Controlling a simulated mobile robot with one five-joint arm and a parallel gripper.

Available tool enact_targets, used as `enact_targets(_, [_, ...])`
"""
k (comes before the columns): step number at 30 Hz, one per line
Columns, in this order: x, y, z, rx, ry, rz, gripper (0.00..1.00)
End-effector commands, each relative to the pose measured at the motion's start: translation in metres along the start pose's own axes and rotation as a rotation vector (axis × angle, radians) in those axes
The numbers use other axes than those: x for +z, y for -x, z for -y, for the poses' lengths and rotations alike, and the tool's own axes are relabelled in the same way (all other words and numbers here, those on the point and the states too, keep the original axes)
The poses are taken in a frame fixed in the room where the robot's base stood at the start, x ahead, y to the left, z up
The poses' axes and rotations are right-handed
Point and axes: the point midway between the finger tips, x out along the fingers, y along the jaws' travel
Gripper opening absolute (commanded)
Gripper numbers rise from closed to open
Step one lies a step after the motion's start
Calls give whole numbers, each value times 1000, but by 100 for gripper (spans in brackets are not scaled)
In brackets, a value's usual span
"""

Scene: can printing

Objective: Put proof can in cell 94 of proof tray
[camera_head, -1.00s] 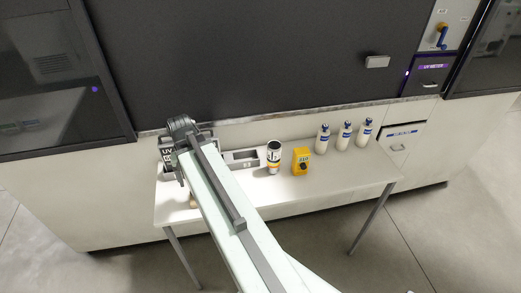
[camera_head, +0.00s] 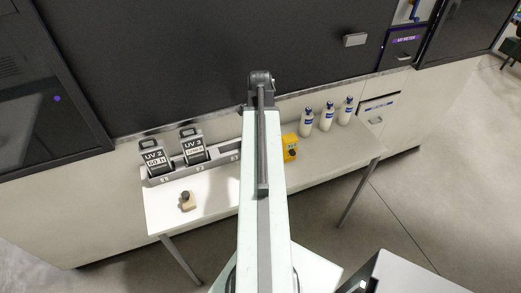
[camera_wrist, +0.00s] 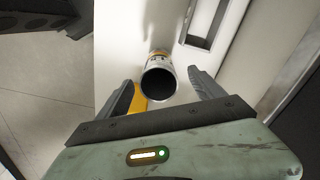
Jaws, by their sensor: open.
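The can (camera_wrist: 158,57) stands on the table in the wrist view, with its dark open top facing the camera and printing on its side. My gripper (camera_wrist: 161,75) is open, with one finger at each side of the can's rim in the picture. Gaps show between the can and both fingers, and I cannot tell how far above it they are. In the head view my arm hides the can and the gripper's fingers. I cannot make out a proof tray or a cell marked 94.
A yellow device (camera_head: 290,147) stands close to the can and shows behind a finger in the wrist view (camera_wrist: 137,101). Several white bottles (camera_head: 326,118) stand right. A small tan-and-dark object (camera_head: 187,203) lies front left.

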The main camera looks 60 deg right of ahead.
Motion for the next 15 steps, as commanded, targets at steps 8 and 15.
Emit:
enact_targets(8, [1,-20,1,0,5,0,77])
enact_targets(15, [-5,-57,-3,0,6,0,77])
